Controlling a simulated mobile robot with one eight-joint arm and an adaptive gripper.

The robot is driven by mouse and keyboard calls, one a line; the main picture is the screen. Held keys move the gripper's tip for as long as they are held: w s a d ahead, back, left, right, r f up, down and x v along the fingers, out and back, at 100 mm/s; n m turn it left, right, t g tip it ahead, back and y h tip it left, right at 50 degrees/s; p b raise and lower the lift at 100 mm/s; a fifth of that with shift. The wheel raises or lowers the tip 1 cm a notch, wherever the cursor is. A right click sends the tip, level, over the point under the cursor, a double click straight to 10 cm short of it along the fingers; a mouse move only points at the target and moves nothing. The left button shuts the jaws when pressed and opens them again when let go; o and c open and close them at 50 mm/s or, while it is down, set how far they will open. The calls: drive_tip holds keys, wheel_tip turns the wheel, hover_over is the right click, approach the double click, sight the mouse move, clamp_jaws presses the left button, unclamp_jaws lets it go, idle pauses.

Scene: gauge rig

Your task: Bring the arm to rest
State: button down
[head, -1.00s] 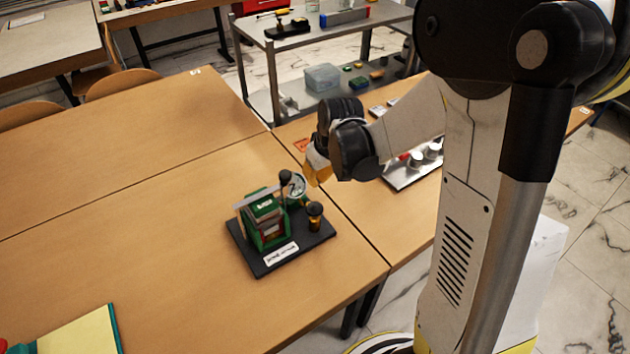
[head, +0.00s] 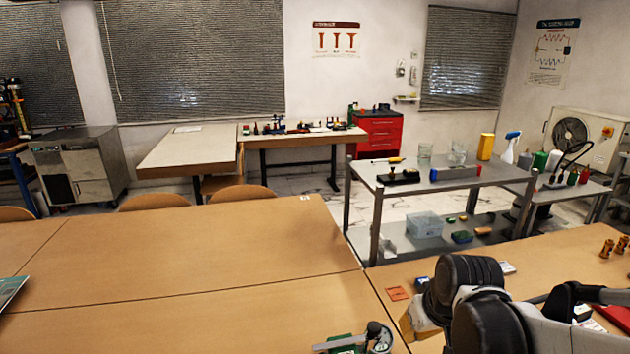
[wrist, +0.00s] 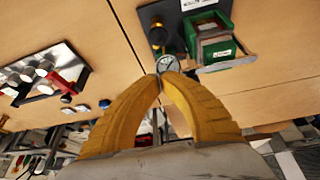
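The gauge rig shows in the wrist view as a green block (wrist: 214,44) on a dark base plate (wrist: 190,8), with a round white-faced gauge (wrist: 167,63) and a brass fitting with a black knob (wrist: 157,35). In the head view only the top of the rig (head: 345,343) shows at the bottom edge; the rest is cut off. My gripper (wrist: 163,76) has two yellow fingers whose tips come together, with nothing seen held between them. The gauge shows just past the tips; contact cannot be told. In the head view my gripper (head: 412,322) is right of the rig.
Wooden tables (head: 190,245) spread left and ahead, mostly bare. A tray with metal parts (wrist: 40,72) lies on the adjoining table. A grey metal cart (head: 445,178) holds tools and glassware. A red drawer cabinet (head: 380,132) stands at the back wall.

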drive_tip(key=s+a+r+m+t, duration=0.1)
drive_tip(key=s+r, duration=0.4)
drive_tip(key=s, duration=0.7)
drive_tip(key=shift+a+r+t, duration=0.3)
drive_tip(key=shift+a+t, duration=0.1)
drive_tip(key=shift+t, duration=0.3)
idle(1.1)
